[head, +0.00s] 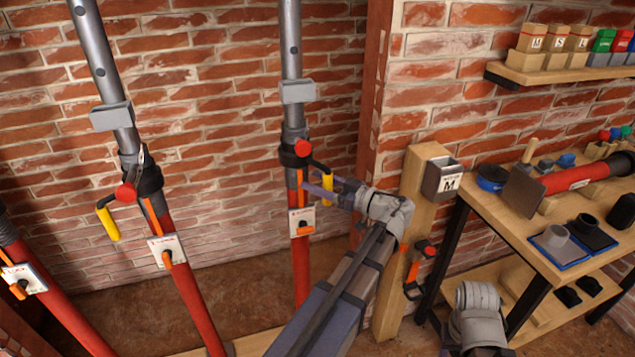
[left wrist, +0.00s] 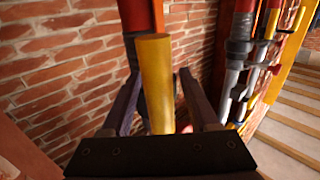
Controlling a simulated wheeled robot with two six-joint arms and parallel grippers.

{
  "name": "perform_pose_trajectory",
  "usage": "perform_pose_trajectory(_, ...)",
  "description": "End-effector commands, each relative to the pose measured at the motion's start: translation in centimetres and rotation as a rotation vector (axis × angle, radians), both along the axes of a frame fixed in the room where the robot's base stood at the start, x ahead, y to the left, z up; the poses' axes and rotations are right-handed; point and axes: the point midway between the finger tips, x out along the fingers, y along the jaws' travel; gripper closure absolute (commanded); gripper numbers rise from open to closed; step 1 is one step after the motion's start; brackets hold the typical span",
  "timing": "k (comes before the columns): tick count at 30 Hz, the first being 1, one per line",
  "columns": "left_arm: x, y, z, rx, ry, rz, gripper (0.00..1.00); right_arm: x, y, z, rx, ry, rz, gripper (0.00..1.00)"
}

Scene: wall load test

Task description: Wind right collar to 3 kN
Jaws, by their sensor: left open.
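The right prop (head: 291,60) is a grey tube over a red tube, standing upright by the brick wall. Its black collar (head: 295,158) carries a red knob (head: 302,147) and a crank with a yellow grip (head: 328,186). A white gauge plate (head: 302,221) with an orange pointer sits below; its reading is too small to tell. My left gripper (head: 325,191) is open at the yellow grip. In the left wrist view the yellow grip (left wrist: 155,85) stands between the two spread fingers, with gaps on both sides. My right gripper is not visible.
A second prop (head: 184,290) leans at left with its own yellow crank grip (head: 108,222); another (head: 50,300) stands far left. A wooden post (head: 412,205) with a grey box marked M (head: 442,178) and a workbench (head: 520,228) with parts stand at right. A shelf (head: 545,75) holds blocks.

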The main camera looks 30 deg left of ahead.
Motion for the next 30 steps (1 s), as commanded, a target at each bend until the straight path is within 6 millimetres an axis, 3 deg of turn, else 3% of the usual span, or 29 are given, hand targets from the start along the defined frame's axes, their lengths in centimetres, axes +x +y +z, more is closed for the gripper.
perform_pose_trajectory(7, 0.01, 0.04, 0.0, 0.0, 0.0, 0.0, 0.4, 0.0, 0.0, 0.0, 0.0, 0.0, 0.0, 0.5)
perform_pose_trajectory(23, 0.01, 0.02, -0.01, 0.0, 0.0, 0.0, 1.0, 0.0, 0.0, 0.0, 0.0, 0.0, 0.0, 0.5)
perform_pose_trajectory(30, 0.01, 0.02, -0.01, 0.0, 0.0, 0.0, 1.0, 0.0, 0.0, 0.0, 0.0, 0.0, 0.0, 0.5)
